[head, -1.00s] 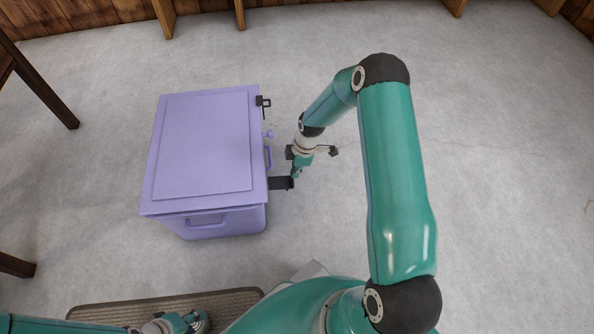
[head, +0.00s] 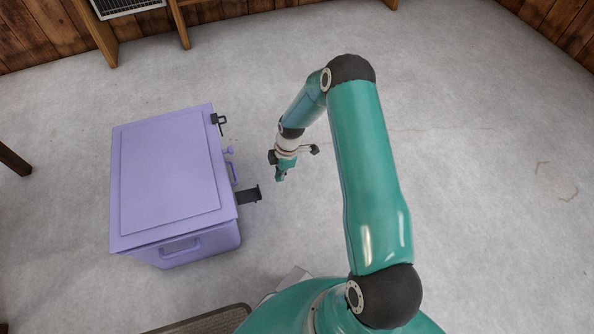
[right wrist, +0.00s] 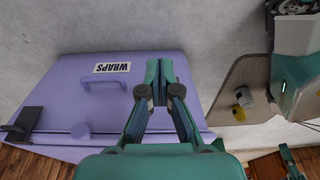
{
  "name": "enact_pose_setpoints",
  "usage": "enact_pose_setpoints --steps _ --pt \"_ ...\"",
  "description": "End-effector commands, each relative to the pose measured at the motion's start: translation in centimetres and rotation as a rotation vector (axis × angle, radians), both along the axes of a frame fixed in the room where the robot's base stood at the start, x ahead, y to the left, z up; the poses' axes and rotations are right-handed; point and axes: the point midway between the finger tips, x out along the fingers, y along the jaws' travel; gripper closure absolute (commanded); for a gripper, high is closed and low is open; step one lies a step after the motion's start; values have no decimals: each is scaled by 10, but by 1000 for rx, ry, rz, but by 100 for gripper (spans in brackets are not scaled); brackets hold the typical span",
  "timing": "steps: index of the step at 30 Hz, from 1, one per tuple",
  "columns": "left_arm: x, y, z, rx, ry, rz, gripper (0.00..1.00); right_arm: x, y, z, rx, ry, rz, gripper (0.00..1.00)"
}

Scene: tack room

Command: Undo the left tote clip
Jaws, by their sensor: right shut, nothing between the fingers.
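The purple tote (head: 167,180) stands closed on the floor, left of my right arm. It also shows in the right wrist view (right wrist: 60,75), with a "WRAPS" label on its front. The left tote clip (head: 248,195), black, at the tote's near front corner, sticks straight out from the side. It is not seen in the wrist view. The other black clip (head: 217,120), at the far corner, lies close against the tote and shows in the wrist view (right wrist: 22,125). My right gripper (head: 279,177) is shut and empty, above and right of the left clip, apart from it.
A purple front handle (head: 234,173) and a small knob (head: 229,151) sit between the clips. A brown mat (head: 205,320) lies near my base. Wooden shelving (head: 95,30) stands at the back. Floor right of my right arm is clear.

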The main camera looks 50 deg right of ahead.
Motion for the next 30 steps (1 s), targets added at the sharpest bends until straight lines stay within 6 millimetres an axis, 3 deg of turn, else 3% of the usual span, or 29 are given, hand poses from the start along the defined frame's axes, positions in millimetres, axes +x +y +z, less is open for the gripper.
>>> enact_pose_setpoints --steps 3,10,30 --pt "0 0 6 0 0 0 60 -12 -21 -6 1 1 -1 100" --pt "0 0 10 0 0 0 60 -26 -46 -16 1 1 5 100" --pt "0 0 10 0 0 0 60 -28 -50 -18 0 -2 12 100"
